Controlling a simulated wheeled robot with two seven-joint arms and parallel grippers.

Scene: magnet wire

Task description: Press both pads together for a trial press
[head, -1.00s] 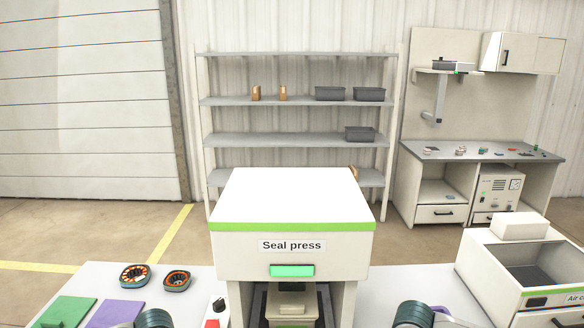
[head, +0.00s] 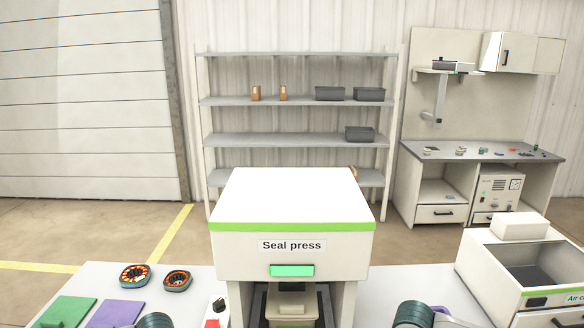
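The seal press (head: 292,230) stands in the middle of the table. It is a white box with a green band and a "Seal press" label. A green pad or panel (head: 292,271) is on its front below the label. Inside the opening under it sits a beige block (head: 292,304). A red button (head: 212,323) shows on a small white unit at the press's left foot. Which parts are the two pads I cannot tell for sure. Only dark rounded parts of my arms show at the bottom edge, left and right; neither gripper's fingers are in view.
Two round wound-copper parts (head: 135,275) (head: 177,281) lie at the left, behind a green mat (head: 66,311) and a purple mat (head: 115,314). A white open-topped box (head: 540,265) stands at the right. The table between press and box is clear.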

